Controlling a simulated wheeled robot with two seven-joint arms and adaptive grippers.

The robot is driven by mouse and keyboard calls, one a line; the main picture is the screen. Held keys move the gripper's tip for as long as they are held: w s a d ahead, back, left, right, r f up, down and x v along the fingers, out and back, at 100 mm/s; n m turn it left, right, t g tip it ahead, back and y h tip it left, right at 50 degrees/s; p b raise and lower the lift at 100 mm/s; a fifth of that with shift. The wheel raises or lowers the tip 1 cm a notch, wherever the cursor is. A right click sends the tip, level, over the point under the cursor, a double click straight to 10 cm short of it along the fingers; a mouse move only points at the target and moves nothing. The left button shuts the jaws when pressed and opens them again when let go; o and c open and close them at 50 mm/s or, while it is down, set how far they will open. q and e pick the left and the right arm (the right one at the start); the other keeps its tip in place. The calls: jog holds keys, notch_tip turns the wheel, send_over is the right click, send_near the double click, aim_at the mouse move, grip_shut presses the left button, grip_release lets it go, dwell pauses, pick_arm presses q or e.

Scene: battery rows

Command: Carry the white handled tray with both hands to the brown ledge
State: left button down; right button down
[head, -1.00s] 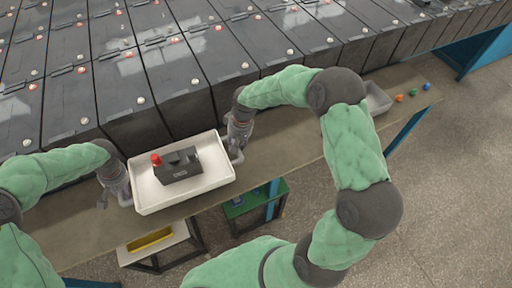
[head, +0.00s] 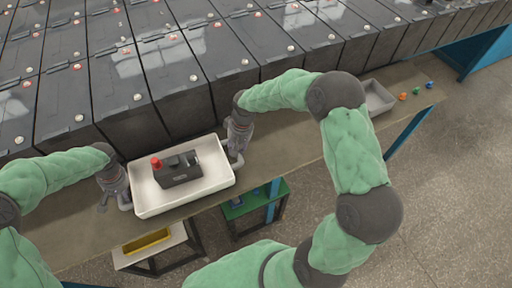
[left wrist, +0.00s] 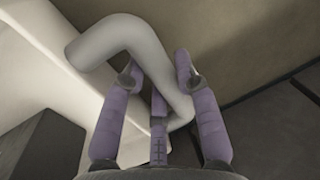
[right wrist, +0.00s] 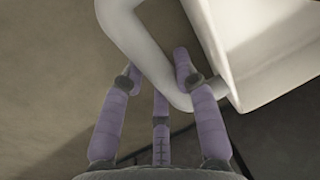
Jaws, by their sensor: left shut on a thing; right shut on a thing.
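The white handled tray (head: 214,178) appears level in the head view, over the long brown ledge (head: 290,148). I cannot tell whether its underside touches the ledge. A dark grey block with a red knob (head: 178,168) sits in it. My left gripper (head: 122,202) is shut on the handle at the tray's left end; in the left wrist view the fingers straddle the white handle bar (left wrist: 160,70). My right gripper (head: 236,160) is shut on the right-end handle, whose bar (right wrist: 150,55) also lies between the fingers in the right wrist view.
Rows of dark batteries (head: 160,85) stand behind the ledge. A grey bin (head: 379,97) and small orange (head: 403,97), green (head: 416,91) and blue (head: 430,86) balls lie at its right end. Low stands with a yellow tray (head: 147,242) and a green top (head: 262,197) are in front.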

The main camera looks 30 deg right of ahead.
pick_arm(q)
jog(key=shift+f+b, duration=0.4)
jog(key=shift+f, duration=0.05)
pick_arm(e)
jog(key=shift+w+f, duration=0.1)
jog(key=shift+f, duration=0.35)
pick_arm(q)
jog(key=c, duration=0.9)
grip_release()
jog(key=shift+c, duration=0.2)
pick_arm(e)
jog(key=c, duration=0.9)
grip_release()
jog(key=shift+c, duration=0.2)
pick_arm(q)
jog(key=shift+r, duration=0.15)
notch_tip(320, 180, up, 12)
jog(key=d, duration=0.2)
jog(key=shift+d+f, duration=0.15)
jog(key=shift+f, duration=0.1)
pick_arm(e)
notch_tip(320, 180, up, 12)
jog(key=d, duration=0.2)
jog(key=shift+d+f, duration=0.15)
jog(key=shift+d, duration=0.05)
pick_arm(q)
jog(key=shift+a+p, duration=0.45)
jog(key=shift+a, duration=2.55)
pick_arm(e)
jog(key=shift+r, duration=0.4)
